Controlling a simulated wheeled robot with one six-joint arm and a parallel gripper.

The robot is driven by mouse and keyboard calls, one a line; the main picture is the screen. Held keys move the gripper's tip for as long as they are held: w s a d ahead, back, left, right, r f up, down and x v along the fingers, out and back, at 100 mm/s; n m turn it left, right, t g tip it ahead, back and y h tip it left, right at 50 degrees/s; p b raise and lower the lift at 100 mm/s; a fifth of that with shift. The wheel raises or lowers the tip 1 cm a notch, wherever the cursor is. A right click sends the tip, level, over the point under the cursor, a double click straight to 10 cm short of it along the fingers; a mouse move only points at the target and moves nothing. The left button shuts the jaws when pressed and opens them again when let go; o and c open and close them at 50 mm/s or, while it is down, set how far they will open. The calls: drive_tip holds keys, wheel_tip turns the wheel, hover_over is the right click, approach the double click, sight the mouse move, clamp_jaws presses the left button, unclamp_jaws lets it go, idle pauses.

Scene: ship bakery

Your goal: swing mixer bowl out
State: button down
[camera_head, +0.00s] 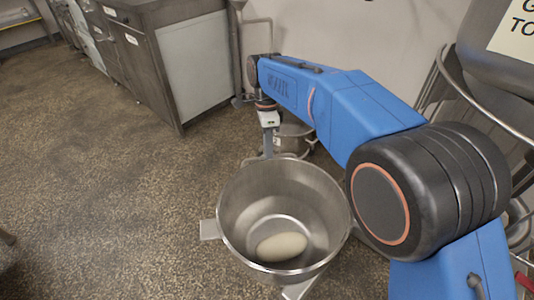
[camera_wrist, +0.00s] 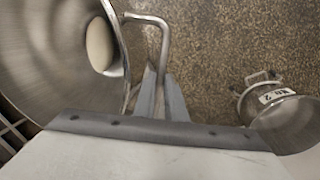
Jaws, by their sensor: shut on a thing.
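The steel mixer bowl (camera_head: 240,205) stands low in the middle of the head view, with a pale oval dough lump (camera_head: 282,246) on its bottom. In the wrist view the bowl (camera_wrist: 45,65) fills the left side, and the dough (camera_wrist: 100,45) shows at its edge. A bent metal handle (camera_wrist: 148,18) sticks out from the bowl's rim. My gripper (camera_wrist: 160,85) is shut on this handle. In the head view my gripper (camera_head: 268,150) reaches down at the bowl's far rim, where the grip itself is hard to make out.
The grey mixer body with its curved wire guard (camera_head: 470,95) stands at the right. A steel pot (camera_head: 292,138) is on the floor behind the bowl, and the wrist view shows a labelled pot (camera_wrist: 285,115). Steel cabinets (camera_head: 150,55) line the back. Floor at left is clear.

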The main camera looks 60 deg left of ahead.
drive_tip(key=shift+w+a, duration=0.2)
drive_tip(key=shift+w, duration=0.25)
drive_tip(key=c, duration=1.8)
unclamp_jaws()
drive_tip(key=shift+w+a+r, duration=0.2)
drive_tip(key=shift+a+r, duration=0.3)
drive_tip(key=shift+r, duration=2.35)
drive_tip(key=shift+w+a+r, duration=0.15)
drive_tip(key=shift+a+r, duration=0.4)
drive_tip(key=shift+r, duration=2.25)
drive_tip(key=shift+w+a+r, duration=0.2)
drive_tip(key=shift+a+r, duration=0.3)
drive_tip(key=shift+r, duration=2.35)
